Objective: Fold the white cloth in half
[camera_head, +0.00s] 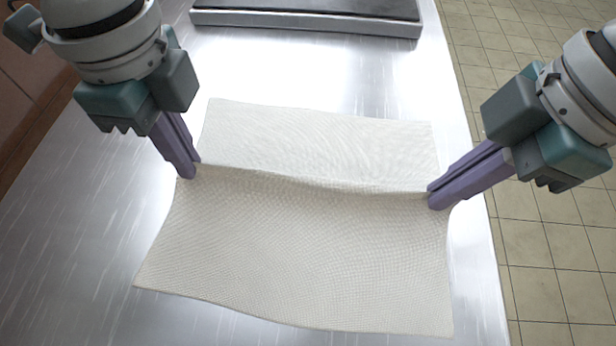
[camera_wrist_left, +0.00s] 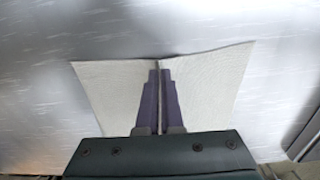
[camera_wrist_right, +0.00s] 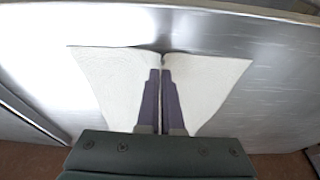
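The white cloth (camera_head: 300,245) lies on the metal table, with a raised ridge running across it between my two grippers. Its far part (camera_head: 320,140) lies flat behind the ridge, and its near part slopes towards the front. My left gripper (camera_head: 190,173) is shut on the cloth's left edge at the ridge; the cloth (camera_wrist_left: 210,85) spreads to both sides of the fingers in the left wrist view. My right gripper (camera_head: 436,198) is shut on the right edge at the ridge; the right wrist view shows the cloth (camera_wrist_right: 205,85) pinched between the fingers.
The steel table (camera_head: 80,240) is bare to the left of the cloth. A dark flat-topped metal unit (camera_head: 310,15) stands at the far edge. The table's right edge runs close beside the cloth, with tiled floor (camera_head: 545,250) beyond.

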